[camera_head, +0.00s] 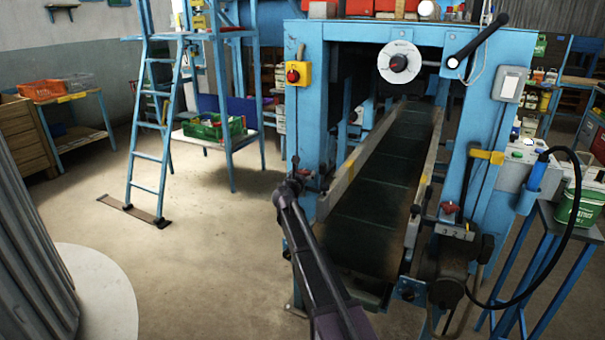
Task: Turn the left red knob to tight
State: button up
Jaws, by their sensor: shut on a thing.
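My arm reaches up from the bottom of the view to the left post of the blue machine (305,130). My gripper (294,183) is at its far end, small and dark, shut on the left red knob (301,174). The gripper hides most of that knob, and its turn angle cannot be read. A matching right red knob (449,207) sits on the other side of the conveyor, above a small number plate (453,230).
The dark conveyor belt (385,180) runs between the posts, beside my arm. A yellow box with a red button (297,74) is higher on the left post. A black-handled lever (480,40) and a hanging cable (577,200) are right. Open floor (200,270) lies left.

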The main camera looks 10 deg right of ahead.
jog(key=shift+w+m+g+h, duration=0.1)
jog(key=shift+m+g+h, duration=0.65)
jog(key=shift+h, duration=0.25)
jog(key=o, duration=0.8)
jog(key=shift+o, duration=0.2)
jog(key=v, duration=1.2)
